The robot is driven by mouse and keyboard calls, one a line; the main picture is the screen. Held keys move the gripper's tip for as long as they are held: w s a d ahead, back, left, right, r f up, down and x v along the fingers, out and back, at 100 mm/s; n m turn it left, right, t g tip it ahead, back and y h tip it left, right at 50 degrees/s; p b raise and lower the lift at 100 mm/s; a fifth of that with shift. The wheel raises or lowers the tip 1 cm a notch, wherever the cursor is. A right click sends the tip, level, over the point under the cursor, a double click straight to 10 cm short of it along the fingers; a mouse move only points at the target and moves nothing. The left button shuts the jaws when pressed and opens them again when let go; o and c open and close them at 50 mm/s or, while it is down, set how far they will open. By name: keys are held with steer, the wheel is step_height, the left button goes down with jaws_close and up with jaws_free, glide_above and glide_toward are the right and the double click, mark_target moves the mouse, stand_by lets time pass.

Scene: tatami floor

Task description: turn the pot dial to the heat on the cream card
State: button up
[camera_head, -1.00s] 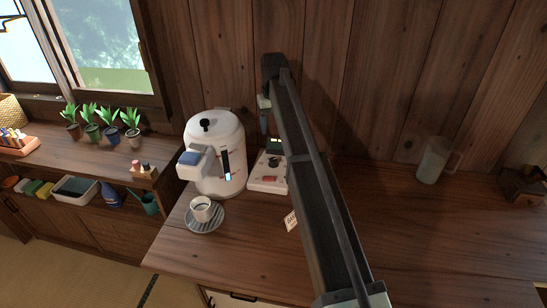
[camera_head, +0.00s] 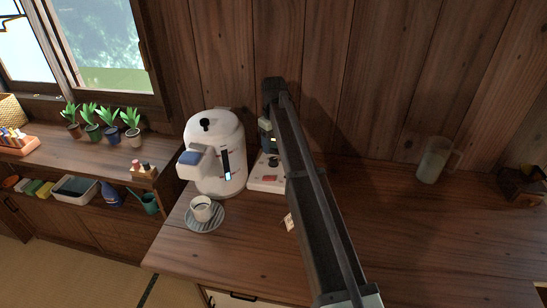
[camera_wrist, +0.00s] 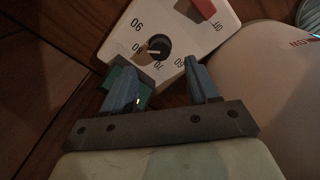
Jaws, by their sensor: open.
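The white control panel (camera_head: 262,184) stands beside the white pot (camera_head: 217,160), partly hidden by my arm. In the wrist view its black round dial (camera_wrist: 158,46) has a tan mark that seems to point left, near 80. The numbers 90, 80, 70 and 60 surround it, upside down in this view. My gripper (camera_wrist: 161,76) is open, its blue fingers apart just short of the dial, with nothing between them. The cream card (camera_head: 288,222) lies on the counter, partly hidden by my arm; its writing is not readable.
A cup on a striped saucer (camera_head: 205,217) stands in front of the pot. A red switch (camera_wrist: 204,8) is on the panel near the dial. A clear jug (camera_head: 433,160) stands at the right. The counter's right front is free.

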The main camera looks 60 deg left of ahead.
mark_target(273, 159)
step_height(273, 159, down, 7)
steer(key=shift+r, duration=0.2)
steer(key=shift+c, duration=0.3)
steer(key=c, duration=1)
steer(key=shift+m, duration=0.3)
steer(key=m, duration=0.3)
steer(key=shift+m, duration=2)
